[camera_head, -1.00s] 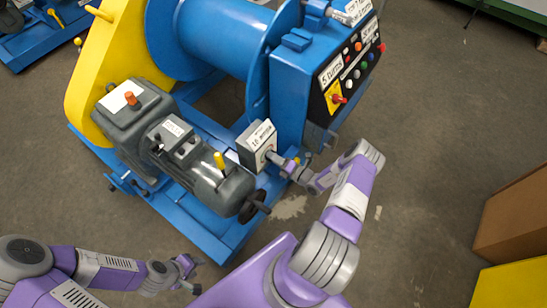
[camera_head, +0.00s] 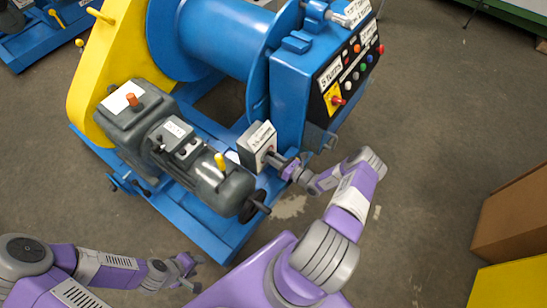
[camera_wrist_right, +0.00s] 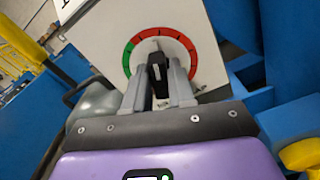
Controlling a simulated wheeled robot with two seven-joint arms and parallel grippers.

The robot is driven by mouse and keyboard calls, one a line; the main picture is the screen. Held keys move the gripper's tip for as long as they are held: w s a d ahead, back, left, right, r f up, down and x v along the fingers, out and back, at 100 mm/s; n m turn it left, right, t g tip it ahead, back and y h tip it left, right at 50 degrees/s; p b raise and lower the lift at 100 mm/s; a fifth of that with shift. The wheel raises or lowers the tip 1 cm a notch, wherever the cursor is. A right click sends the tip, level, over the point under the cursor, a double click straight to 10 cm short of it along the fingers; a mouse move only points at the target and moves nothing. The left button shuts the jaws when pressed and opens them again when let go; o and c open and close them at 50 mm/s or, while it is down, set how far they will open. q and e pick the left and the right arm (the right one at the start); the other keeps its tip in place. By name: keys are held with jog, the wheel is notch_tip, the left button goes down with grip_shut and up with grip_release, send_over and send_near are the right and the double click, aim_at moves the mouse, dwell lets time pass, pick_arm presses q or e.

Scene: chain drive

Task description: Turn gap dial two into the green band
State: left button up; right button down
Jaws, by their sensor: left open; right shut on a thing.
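A pale box with a label (camera_head: 257,139) stands at the front of the blue machine. In the right wrist view its round dial (camera_wrist_right: 185,50) has a green band on the left and a red band over the top and right. A black knob (camera_wrist_right: 159,79) sits at its middle. I cannot tell exactly where the pointer stands. My right gripper (camera_head: 277,161) is shut on the knob, one finger on each side; it also shows in the right wrist view (camera_wrist_right: 158,76). My left gripper (camera_head: 186,269) is open and empty at the lower left, away from the box.
A grey motor (camera_head: 205,175) with a yellow lever and a handwheel (camera_head: 255,206) stands left of the dial box. A blue cabinet (camera_head: 293,88) with a button panel (camera_head: 350,75) rises behind it. Floor at the right is clear up to a brown box (camera_head: 515,215).

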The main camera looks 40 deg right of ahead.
jog(key=shift+n+p, duration=2.35)
jog(key=shift+n, duration=5.45)
jog(key=c, duration=1)
grip_release()
jog(key=shift+c, duration=0.2)
jog(key=p+v, duration=0.1)
jog(key=v, duration=0.6)
jog(key=shift+s, duration=0.35)
